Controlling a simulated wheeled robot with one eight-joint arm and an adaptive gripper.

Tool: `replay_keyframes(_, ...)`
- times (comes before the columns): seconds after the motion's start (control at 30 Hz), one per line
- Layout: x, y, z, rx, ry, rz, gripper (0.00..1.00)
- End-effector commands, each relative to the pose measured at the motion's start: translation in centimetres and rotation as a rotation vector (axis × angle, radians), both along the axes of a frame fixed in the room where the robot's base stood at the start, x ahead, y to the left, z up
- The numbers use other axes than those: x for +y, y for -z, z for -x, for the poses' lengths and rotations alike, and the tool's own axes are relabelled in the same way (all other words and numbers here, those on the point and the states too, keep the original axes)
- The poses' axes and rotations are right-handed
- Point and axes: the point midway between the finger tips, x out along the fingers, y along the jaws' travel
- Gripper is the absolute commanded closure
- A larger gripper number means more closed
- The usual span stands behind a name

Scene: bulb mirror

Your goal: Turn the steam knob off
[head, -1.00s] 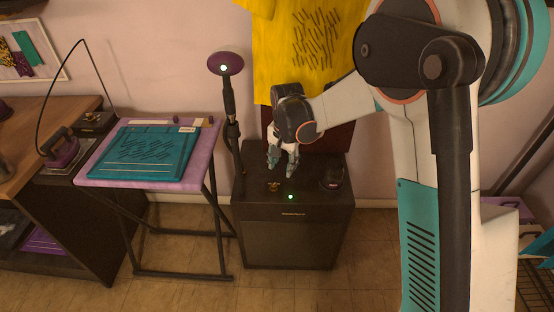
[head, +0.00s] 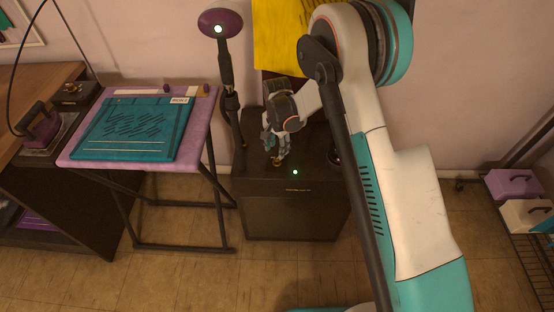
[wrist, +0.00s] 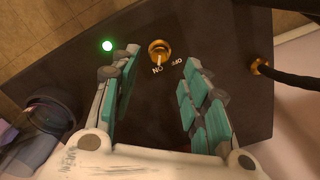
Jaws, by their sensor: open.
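The steam knob (wrist: 159,50) is a small gold dial on the top of the black steam cabinet (wrist: 65,83). In the wrist view its pale pointer line aims at the upside-down ON label, and the OFF label is just to the right. In the head view the knob (head: 277,162) is partly hidden by my gripper (head: 273,149), which points down just above it. In the wrist view my gripper (wrist: 160,70) is open, with nothing between its fingers. The knob shows just beyond the gap between the fingertips; I cannot tell if they touch it.
A green light (wrist: 107,45) glows beside the knob. A dark round thing (wrist: 48,115) stands on the cabinet. A steamer pole (head: 228,75) rises at the cabinet's left. A purple ironing table (head: 190,150) with folded teal cloth is further left. A yellow shirt (head: 280,40) hangs behind.

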Motion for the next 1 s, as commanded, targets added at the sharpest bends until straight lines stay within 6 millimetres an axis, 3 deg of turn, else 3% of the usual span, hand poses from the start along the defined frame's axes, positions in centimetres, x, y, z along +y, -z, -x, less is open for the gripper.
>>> replay_keyframes(0.1, 0.0, 2.6, 0.0, 0.000, 0.000, 0.000, 0.58)
replay_keyframes(0.3, 0.0, 5.2, 0.0, 0.000, 0.000, 0.000, 0.58)
replay_keyframes(0.77, 0.0, 6.0, 0.0, 0.000, 0.000, 0.000, 0.58)
replay_keyframes(0.93, 0.0, 6.0, 0.0, 0.000, 0.000, 0.000, 0.97)
replay_keyframes(1.0, 0.0, 6.0, 0.0, 0.000, 0.000, 0.000, 1.00)
